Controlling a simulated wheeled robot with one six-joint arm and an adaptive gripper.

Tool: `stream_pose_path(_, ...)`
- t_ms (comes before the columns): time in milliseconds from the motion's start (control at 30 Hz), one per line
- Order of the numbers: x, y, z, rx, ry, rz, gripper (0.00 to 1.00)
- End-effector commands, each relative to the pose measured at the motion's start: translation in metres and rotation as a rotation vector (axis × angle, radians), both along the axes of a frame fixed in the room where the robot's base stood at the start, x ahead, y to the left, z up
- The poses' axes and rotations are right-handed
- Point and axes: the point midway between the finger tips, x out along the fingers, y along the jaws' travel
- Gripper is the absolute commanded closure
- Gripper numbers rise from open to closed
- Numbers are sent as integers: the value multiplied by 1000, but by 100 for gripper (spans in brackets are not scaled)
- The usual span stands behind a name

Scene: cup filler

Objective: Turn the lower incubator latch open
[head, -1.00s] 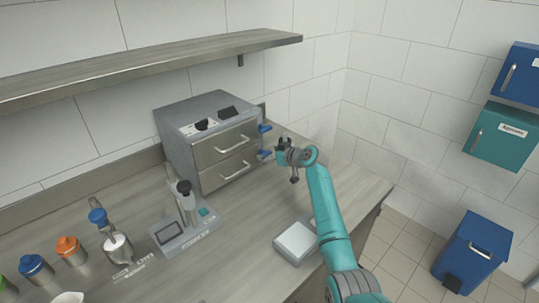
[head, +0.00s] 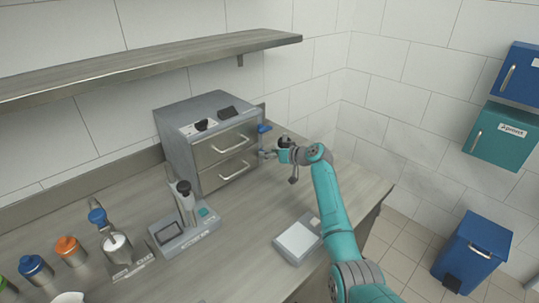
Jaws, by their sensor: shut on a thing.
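The grey incubator (head: 180,150) stands on the bench against the back wall, with two drawer fronts facing me. The upper latch (head: 265,128) is blue and sticks out at the right edge of the front. The lower latch is just below it, at the lower drawer's right side, and is mostly hidden behind my fingers. My gripper (head: 268,154) reaches it from the right and is shut on it. The exact turn of the lower latch cannot be told.
A dispenser stand (head: 185,222) stands in front of the incubator at the left. Several capped bottles line the front left. A shelf (head: 150,66) runs above. The middle of the bench is clear.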

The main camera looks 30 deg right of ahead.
Motion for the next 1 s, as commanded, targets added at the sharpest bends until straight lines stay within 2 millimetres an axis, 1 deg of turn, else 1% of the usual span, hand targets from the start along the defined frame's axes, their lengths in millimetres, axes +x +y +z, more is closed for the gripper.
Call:
stream_pose_path(600,2,-8,-5,566,153,-3,74)
stream_pose_path(1000,3,-10,-10,927,250,-2,74)
